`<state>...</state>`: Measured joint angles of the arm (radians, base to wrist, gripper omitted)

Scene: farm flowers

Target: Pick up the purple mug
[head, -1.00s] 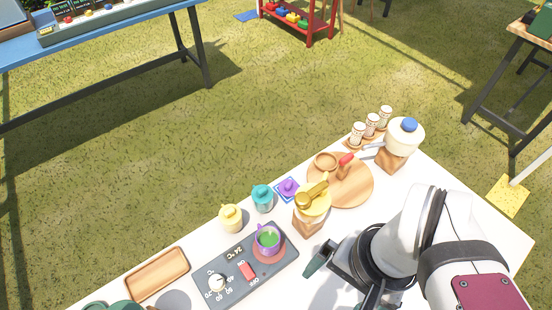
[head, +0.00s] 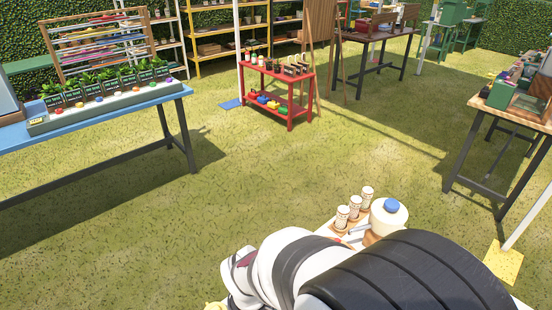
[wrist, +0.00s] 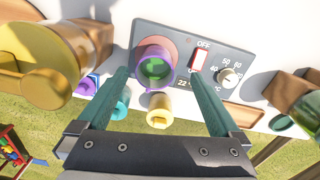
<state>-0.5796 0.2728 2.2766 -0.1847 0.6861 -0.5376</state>
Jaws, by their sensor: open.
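The purple mug (wrist: 154,66) holds something green and stands on a round reddish pad on the dark control panel (wrist: 182,36) in the wrist view. My gripper (wrist: 166,80) is open, its two green fingers spread wide. The mug shows between the fingers, nearer the left one; contact or exact height cannot be told. In the head view the mug and gripper are hidden, as my arm covers most of the white table.
In the wrist view, a brass-topped grinder (wrist: 35,60) stands left of the mug. A red switch (wrist: 199,60) and dial are on the panel. White canisters (head: 355,207) stand at the table's far end.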

